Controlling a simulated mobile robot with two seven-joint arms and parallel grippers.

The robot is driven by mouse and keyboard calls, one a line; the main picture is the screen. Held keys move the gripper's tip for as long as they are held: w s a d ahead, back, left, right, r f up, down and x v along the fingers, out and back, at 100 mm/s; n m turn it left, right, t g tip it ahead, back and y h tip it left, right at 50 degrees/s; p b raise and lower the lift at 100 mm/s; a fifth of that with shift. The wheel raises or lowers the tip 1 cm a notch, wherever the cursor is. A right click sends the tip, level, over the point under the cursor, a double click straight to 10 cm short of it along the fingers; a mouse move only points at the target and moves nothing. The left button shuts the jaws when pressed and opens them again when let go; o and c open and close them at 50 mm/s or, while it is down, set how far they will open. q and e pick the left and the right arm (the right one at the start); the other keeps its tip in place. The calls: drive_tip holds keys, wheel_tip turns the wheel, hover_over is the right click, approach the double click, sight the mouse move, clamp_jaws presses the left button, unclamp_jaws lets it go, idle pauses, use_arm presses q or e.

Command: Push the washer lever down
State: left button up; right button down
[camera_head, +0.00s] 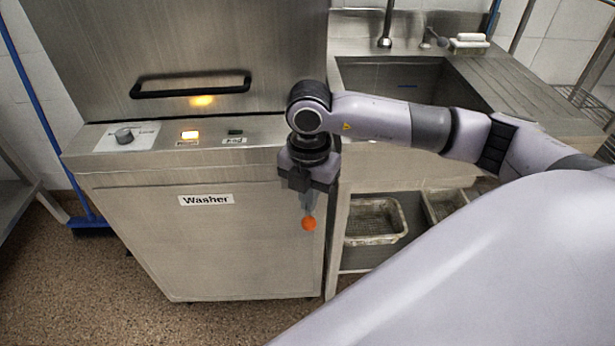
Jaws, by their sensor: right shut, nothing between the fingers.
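The steel washer (215,245) stands at the left centre, with a "Washer" label (206,200) on its front. A round orange knob (308,223), which looks like the end of the washer lever, shows at the washer's right front corner. My right gripper (308,208) points down directly above the knob in the picture, its fingers shut with nothing between them. I cannot tell whether the fingertips touch the knob. The rest of the lever is hidden behind my gripper and wrist. My left gripper is out of view.
The washer's hood has a black bar handle (191,86). A sink (415,82) is at the right, with perforated baskets (373,239) on the shelf below. Floor in front is clear.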

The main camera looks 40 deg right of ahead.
wheel_tip(320, 180, up, 3)
drive_tip(key=shift+r+p, duration=0.1)
drive_tip(key=shift+p, duration=0.85)
wheel_tip(320, 180, up, 7)
drive_tip(key=p, duration=0.4)
drive_tip(key=shift+f+p, duration=0.2)
drive_tip(key=shift+p, duration=0.2)
drive_tip(key=shift+a, duration=0.1)
